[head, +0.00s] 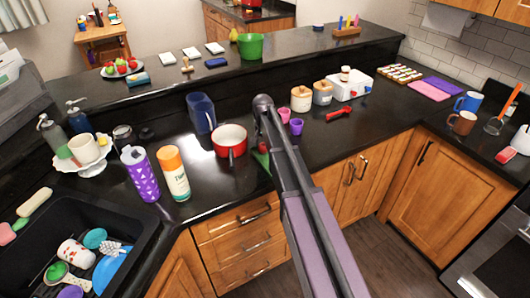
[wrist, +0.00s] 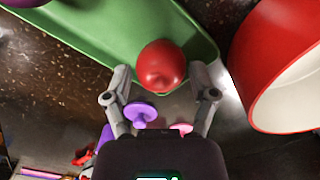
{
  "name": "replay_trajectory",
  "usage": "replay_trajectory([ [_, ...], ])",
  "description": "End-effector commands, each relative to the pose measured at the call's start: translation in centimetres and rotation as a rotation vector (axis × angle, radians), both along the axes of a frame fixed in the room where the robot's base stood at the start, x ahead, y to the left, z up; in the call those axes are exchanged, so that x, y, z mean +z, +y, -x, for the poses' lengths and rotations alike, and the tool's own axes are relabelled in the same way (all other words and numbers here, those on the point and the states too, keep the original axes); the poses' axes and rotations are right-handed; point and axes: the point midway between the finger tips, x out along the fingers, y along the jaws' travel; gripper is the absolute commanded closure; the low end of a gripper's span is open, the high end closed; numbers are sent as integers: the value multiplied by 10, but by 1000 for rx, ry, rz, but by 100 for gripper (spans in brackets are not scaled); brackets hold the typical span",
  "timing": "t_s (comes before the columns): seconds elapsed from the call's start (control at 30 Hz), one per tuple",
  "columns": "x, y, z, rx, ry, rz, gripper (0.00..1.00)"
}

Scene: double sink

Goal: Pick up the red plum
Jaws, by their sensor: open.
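The red plum (wrist: 161,66) shows in the wrist view as a round, shiny red fruit at the edge of a green tray (wrist: 95,38). My gripper (wrist: 160,80) is open, with one finger on each side of the plum's near side. The fingers are apart and nothing is held between them.
A red pot with a white inside (head: 230,141) stands close beside the tray; it fills the right of the wrist view (wrist: 284,70). A purple bottle (head: 140,173) stands further left.

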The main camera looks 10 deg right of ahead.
Motion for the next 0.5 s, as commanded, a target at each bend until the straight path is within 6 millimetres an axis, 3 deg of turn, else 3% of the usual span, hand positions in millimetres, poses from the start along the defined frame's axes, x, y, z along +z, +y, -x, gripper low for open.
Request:
replay_trajectory([
  [0.13, -12, 0, 0, 0, 0, 0, 26],
  [0.5, -14, 0, 0, 0, 0, 0, 26],
])
